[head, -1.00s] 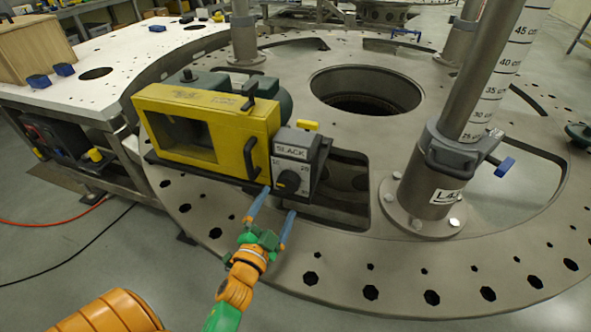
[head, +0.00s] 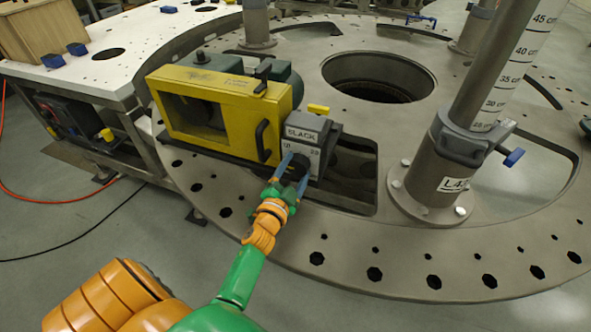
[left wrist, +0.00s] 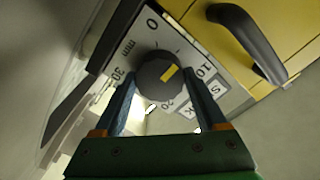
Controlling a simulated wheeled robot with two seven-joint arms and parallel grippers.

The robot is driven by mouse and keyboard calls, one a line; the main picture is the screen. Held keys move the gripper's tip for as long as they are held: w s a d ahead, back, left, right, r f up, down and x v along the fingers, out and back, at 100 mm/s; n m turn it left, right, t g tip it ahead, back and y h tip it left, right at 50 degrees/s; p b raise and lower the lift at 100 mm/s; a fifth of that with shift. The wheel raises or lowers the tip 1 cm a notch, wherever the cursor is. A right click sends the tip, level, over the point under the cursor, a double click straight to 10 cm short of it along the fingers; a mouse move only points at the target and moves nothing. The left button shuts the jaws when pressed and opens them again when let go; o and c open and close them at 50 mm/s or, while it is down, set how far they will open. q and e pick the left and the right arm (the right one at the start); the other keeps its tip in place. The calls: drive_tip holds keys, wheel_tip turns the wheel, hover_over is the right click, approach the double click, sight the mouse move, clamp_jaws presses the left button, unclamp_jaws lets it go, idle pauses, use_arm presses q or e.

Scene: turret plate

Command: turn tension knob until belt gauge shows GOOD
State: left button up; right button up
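The dark round tension knob (left wrist: 152,80) sits on a light dial face with marks 0, 10, 20, 30 and "mm". Its yellow mark lies on the side toward the 10. In the head view the knob (head: 297,169) is partly hidden by my fingers. The belt gauge label (head: 300,133) above it reads SLACK. My left gripper (head: 294,166) is at the dial; in the left wrist view the gripper (left wrist: 160,80) has its two blue fingers apart, one on each side of the knob, with narrow gaps visible. My right gripper is not in view.
The yellow guard housing (head: 222,110) with a black handle (head: 262,140) stands just left of the dial box. A large grey turret plate (head: 340,230) with holes lies around it. A metal post (head: 430,175) with a blue-handled clamp rises to the right.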

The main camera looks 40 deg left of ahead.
use_arm(q)
drive_tip(key=shift+c, duration=0.8)
drive_tip(key=m+b, duration=0.1)
drive_tip(key=m, duration=0.2)
drive_tip(key=m+b, duration=0.1)
drive_tip(key=m, duration=0.4)
drive_tip(key=shift+r+m, duration=0.1)
drive_tip(key=shift+m, duration=0.3)
drive_tip(key=o, duration=1.3)
